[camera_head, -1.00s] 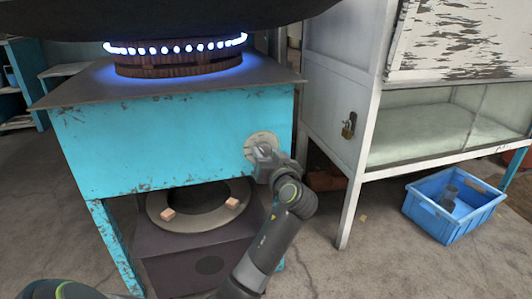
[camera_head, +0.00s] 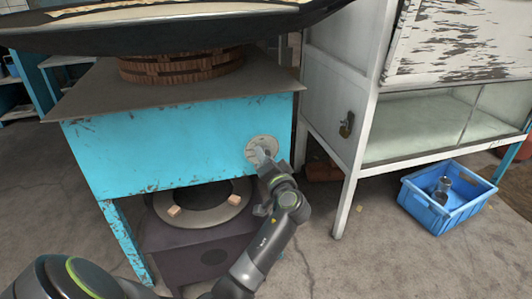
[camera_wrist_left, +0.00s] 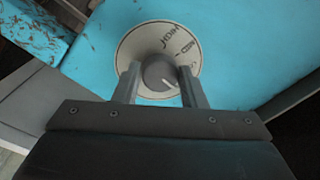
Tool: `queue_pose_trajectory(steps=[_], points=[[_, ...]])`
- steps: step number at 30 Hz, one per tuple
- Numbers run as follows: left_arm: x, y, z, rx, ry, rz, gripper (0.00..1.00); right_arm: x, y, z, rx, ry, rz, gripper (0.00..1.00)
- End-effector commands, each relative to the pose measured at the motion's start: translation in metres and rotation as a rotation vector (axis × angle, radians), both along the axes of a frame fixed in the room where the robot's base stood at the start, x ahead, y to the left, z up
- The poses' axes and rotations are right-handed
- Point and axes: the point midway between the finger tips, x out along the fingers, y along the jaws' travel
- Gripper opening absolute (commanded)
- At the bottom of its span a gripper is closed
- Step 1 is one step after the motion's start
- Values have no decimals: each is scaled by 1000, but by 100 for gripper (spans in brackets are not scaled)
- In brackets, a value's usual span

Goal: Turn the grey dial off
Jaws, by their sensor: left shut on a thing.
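The grey dial (camera_wrist_left: 158,70) is a round knob on a pale round plate (camera_head: 256,141) on the front of the turquoise stove (camera_head: 160,140). In the left wrist view, the plate (camera_wrist_left: 140,45) carries dark lettering along its upper right, and the knob's white mark points to the lower right. My left gripper (camera_head: 264,156) is shut on the knob, with one finger on each side of it. The lower part of the plate is hidden behind the gripper. My right gripper is not in view.
A large dark pan (camera_head: 150,33) sits over the brown burner ring (camera_head: 180,67). A dark unit with a grey ring (camera_head: 190,217) stands under the stove. A white cabinet (camera_head: 340,110) and a blue crate (camera_head: 425,211) are to the right.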

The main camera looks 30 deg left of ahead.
Motion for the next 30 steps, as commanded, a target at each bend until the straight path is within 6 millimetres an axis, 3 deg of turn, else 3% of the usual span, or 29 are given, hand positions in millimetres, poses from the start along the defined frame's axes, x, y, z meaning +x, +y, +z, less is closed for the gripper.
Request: queue_pose_trajectory(steps=[19, 20, 24, 30], points=[[1, 0, 1, 37, 36, -2, 15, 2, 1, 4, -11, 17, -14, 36], [1, 0, 1, 37, 36, -2, 40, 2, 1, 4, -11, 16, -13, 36], [0, 0, 1, 35, 36, -2, 59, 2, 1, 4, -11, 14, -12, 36], [0, 0, 1, 33, 36, 0, 60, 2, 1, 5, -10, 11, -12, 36]])
